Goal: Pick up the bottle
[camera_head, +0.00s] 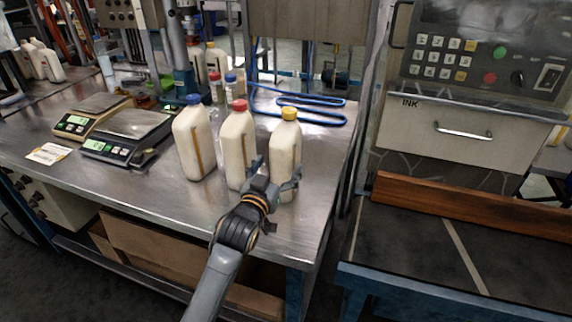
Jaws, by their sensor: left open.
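Three cream-coloured bottles stand upright on the metal table (190,215). One is a blue-capped bottle (193,140) on the left, one a red-capped bottle (236,138) in the middle, and one a yellow-capped bottle (285,146) on the right. My left gripper (277,174) is open at the lower part of the yellow-capped bottle, with a finger on each side in the picture. Its left finger is between the red-capped and yellow-capped bottles. Whether it touches either is unclear. The arm hides part of the bottle bases. My right gripper is not in view.
Two digital scales, one dark (128,136) and one yellowish (92,115), stand at the left. Smaller capped bottles (216,88) and a blue hose (310,108) are behind. A control panel (488,62) and a dark conveyor-like surface (420,240) are at right. The table's front is clear.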

